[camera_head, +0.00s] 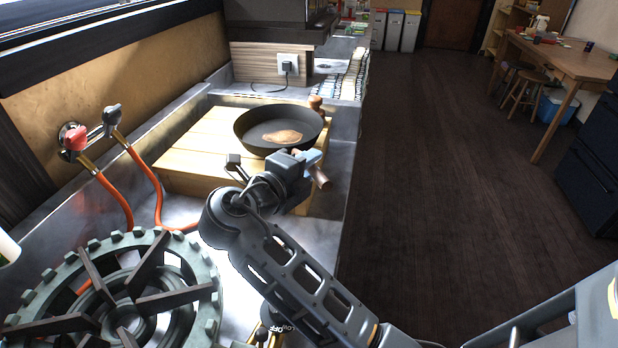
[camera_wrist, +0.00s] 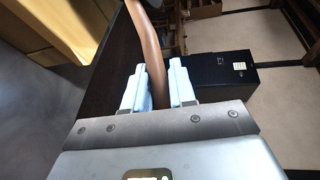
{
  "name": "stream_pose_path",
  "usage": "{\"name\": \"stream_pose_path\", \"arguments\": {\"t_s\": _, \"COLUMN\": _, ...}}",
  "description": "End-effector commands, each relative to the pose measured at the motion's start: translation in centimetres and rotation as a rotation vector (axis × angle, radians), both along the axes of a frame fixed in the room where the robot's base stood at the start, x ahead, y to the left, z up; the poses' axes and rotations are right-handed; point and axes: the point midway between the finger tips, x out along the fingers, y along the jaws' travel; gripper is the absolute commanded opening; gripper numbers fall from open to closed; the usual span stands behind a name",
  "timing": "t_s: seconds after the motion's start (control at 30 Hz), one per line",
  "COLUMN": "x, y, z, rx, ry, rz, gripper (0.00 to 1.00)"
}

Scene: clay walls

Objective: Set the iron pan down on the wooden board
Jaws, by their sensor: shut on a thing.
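In the wrist view the handle (camera_wrist: 150,50) runs between the two pale fingers of my gripper (camera_wrist: 157,78).
A gas burner (camera_head: 120,310) stands at the near left, with orange hoses (camera_head: 150,180) and taps behind it. A small brown knobbed thing (camera_head: 315,102) shows behind the pan. Dark floor lies to the right, with a wooden table (camera_head: 550,58) and stools farther off.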

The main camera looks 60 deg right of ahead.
Motion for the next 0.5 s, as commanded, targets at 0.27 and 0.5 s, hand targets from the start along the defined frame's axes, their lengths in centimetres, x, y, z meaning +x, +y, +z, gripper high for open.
{"name": "stream_pose_path", "arguments": {"t_s": 0.27, "x": 0.0, "y": 0.0, "z": -3.0, "rx": -0.003, "ry": -0.002, "rz": -0.001, "gripper": 0.00}}
{"name": "stream_pose_path", "arguments": {"t_s": 0.5, "x": 0.0, "y": 0.0, "z": -3.6, "rx": -0.002, "ry": -0.004, "rz": 0.000, "gripper": 0.00}}
